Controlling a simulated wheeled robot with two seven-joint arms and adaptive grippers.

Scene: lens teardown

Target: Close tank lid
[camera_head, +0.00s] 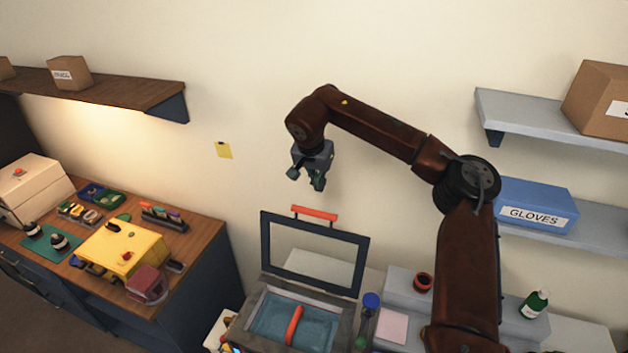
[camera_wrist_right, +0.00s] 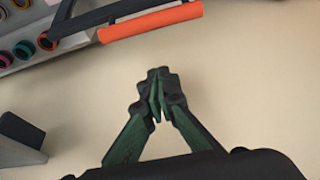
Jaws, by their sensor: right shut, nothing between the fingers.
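The tank lid (camera_head: 266,245) is a dark frame with a clear pane and stands upright, open, at the back of the tank. Its orange handle (camera_head: 315,213) is on its top edge, and it also shows in the right wrist view (camera_wrist_right: 150,23). The grey tank (camera_head: 340,328) below holds bluish liquid with an orange bar (camera_head: 293,325) in it. My right gripper (camera_head: 306,185) is shut and empty, above the lid handle and apart from it; its fingertips (camera_wrist_right: 158,90) meet in the right wrist view. My left gripper is not in view.
A wooden bench (camera_head: 205,238) with a yellow case (camera_head: 122,247) and several small items stands at the left. A blue gloves box (camera_head: 537,204) sits on a shelf at the right. A blue-capped cylinder (camera_head: 370,302) stands beside the tank.

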